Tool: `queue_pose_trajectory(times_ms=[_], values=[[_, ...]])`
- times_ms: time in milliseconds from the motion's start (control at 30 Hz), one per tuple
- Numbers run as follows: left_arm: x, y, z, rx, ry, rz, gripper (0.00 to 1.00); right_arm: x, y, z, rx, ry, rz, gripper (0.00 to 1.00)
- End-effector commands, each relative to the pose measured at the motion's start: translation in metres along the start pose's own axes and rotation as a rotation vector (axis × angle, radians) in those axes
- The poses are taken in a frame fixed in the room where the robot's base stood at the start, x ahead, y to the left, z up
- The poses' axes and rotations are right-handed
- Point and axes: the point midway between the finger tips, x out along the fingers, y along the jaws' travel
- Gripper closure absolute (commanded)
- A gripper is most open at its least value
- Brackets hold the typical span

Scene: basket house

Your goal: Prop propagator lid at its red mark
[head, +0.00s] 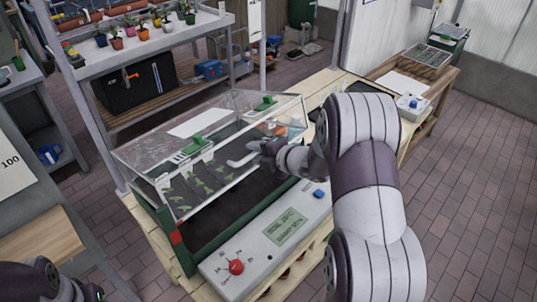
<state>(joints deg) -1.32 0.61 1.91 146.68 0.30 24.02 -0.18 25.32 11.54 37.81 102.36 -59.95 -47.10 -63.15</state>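The propagator is a long green-sided tray (160,228) with a dark bed, on a slatted wooden bench. Its clear lid (136,150) has green vents on top. The lid's front edge stands raised above the tray, leaving a gap over the dark bed. A red mark (176,237) shows at the tray's near left end. My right gripper (256,150) is at the lid's front, by a white handle (241,159); its fingers are too small and hidden to tell whether they grip it. Only part of my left arm shows at lower left; its gripper is out of frame.
A control panel (275,238) with a red knob (236,267) runs along the tray's front. A metal shelf (150,42) with potted plants stands behind. A white device (411,107) sits on the bench at right. Brick floor is clear at far right.

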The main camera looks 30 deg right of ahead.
Motion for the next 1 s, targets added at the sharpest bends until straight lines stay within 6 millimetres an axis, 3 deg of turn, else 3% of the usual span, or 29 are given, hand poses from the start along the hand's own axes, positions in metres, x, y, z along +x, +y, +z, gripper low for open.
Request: queue_pose_trajectory(times_ms=[400, 500, 1000], values=[[0.013, 0.000, 0.002, 0.000, 0.000, 0.000, 0.42, -0.095, -0.001, 0.001, -0.001, -0.006, 0.002, 0.65], [0.013, 0.000, 0.002, 0.000, 0.000, 0.000, 0.42, -0.110, 0.000, 0.001, -0.001, -0.004, 0.002, 0.65], [0.013, 0.000, 0.002, 0.000, 0.000, 0.000, 0.42, -0.118, 0.000, 0.000, 0.000, 0.000, 0.000, 0.65]])
